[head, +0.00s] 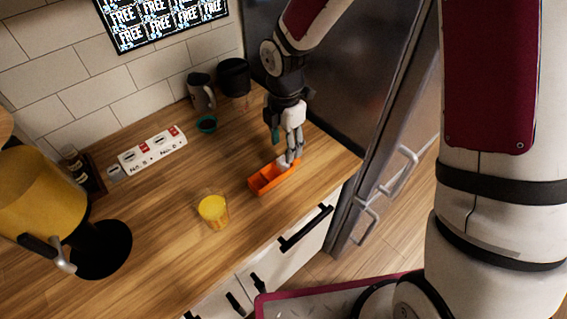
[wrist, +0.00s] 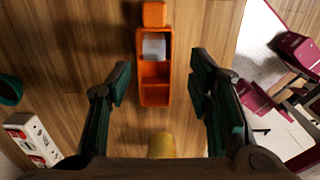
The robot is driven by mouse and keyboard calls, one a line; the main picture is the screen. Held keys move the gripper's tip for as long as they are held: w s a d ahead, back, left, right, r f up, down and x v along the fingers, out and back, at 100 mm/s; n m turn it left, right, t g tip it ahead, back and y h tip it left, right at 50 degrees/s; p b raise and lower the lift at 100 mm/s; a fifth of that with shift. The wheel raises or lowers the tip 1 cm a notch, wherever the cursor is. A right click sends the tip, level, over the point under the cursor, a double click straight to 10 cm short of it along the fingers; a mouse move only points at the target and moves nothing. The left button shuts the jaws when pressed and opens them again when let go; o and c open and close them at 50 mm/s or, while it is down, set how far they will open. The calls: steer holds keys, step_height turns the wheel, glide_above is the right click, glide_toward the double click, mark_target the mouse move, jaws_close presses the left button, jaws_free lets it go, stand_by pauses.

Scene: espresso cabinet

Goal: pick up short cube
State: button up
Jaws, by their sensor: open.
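A glass with yellow contents (head: 212,209) stands left of the tray. A dark cabinet (head: 318,85) rises behind my gripper.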

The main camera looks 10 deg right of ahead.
mark_target(282, 160)
steer(key=shift+w+a+f+p, duration=0.15)
steer(key=shift+f+p, duration=0.2)
steer(key=shift+f, duration=1.15)
steer(key=shift+w+a+f+p, duration=0.15)
steer(key=shift+f+p, duration=0.15)
steer(key=shift+f, duration=1.2)
steer(key=shift+c, duration=0.4)
steer(key=c, duration=1)
